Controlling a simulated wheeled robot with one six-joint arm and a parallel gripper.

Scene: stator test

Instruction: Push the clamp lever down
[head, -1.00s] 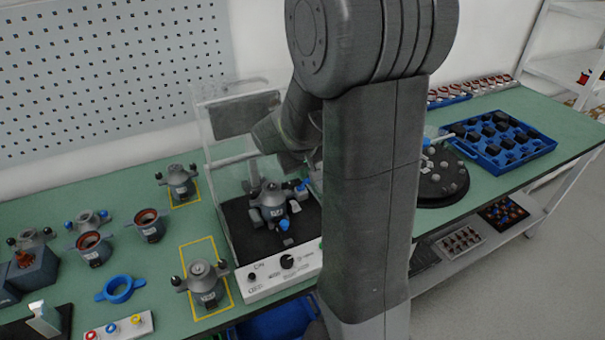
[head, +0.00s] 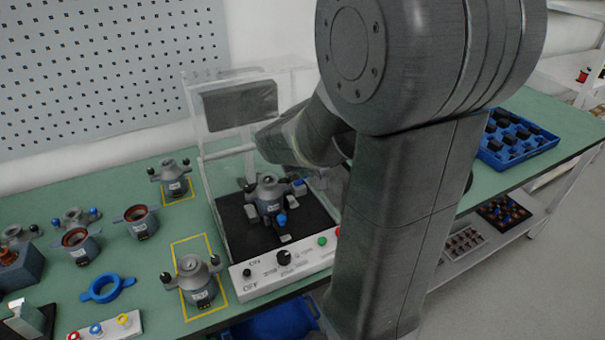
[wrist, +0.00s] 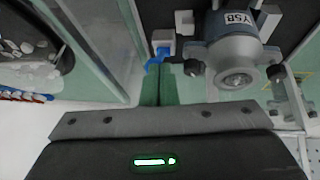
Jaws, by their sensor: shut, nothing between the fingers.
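A grey motor housing (head: 266,200) stands on the black plate of the clear-walled test station (head: 246,283). A blue-tipped part (head: 281,218) is at its front, and another blue piece (head: 300,184) is at its right. I cannot tell which is the clamp lever. In the wrist view, a blue lever-like piece (wrist: 155,60) on a pale block lies beside the labelled housing (wrist: 232,50). My gripper (wrist: 160,107) is shut and empty, its jaw edge below the blue piece in that picture; contact is not visible. In the head view my arm hides most of it.
The station's clear walls and grey screen (head: 240,106) stand close around my wrist. A control panel with knobs (head: 284,258) runs along the front. More housings (head: 197,280) stand to the left, with a blue ring (head: 107,289). A blue tray (head: 515,140) lies at the right.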

